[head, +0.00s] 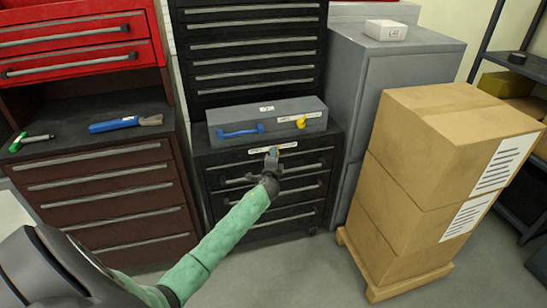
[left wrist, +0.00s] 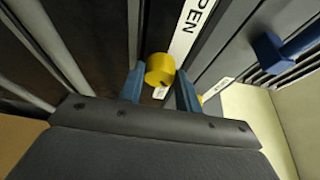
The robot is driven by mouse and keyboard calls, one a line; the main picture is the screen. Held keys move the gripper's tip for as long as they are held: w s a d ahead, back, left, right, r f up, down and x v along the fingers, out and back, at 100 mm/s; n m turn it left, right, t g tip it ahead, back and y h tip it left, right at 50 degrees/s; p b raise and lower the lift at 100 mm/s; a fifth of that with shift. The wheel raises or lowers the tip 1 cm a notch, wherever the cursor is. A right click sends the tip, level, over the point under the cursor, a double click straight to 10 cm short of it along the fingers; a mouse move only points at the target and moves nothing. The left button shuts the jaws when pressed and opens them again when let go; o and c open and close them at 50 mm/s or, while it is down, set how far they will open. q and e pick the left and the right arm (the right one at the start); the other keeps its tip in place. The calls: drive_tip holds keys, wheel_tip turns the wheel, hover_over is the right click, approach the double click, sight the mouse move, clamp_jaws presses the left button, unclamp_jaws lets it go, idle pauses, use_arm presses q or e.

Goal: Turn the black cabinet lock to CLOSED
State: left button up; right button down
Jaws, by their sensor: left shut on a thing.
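The black cabinet (head: 222,172) stands in the middle of the head view, with a white label strip (head: 258,153) along its top edge. Its lock is a yellow round knob (left wrist: 160,69), clear in the left wrist view. "OPEN" can be read on the strip (left wrist: 195,22) beside it. My left gripper (head: 272,156) is at the lock and mostly covers it in the head view. In the left wrist view its blue fingers (left wrist: 160,85) are on either side of the knob, shut on it. My right gripper is not in view.
A grey toolbox (head: 225,118) with a blue handle and its own yellow knob (head: 301,122) lies on the cabinet, just above my gripper. Stacked cardboard boxes (head: 405,190) stand at right. A brown drawer cabinet (head: 100,190) is at left. Floor shows between them.

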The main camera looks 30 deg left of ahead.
use_arm(q)
drive_tip(key=o, duration=1)
drive_tip(key=b+v, duration=0.1)
drive_tip(key=v, duration=0.6)
drive_tip(key=shift+s+d, duration=0.2)
drive_tip(key=shift+s, duration=0.15)
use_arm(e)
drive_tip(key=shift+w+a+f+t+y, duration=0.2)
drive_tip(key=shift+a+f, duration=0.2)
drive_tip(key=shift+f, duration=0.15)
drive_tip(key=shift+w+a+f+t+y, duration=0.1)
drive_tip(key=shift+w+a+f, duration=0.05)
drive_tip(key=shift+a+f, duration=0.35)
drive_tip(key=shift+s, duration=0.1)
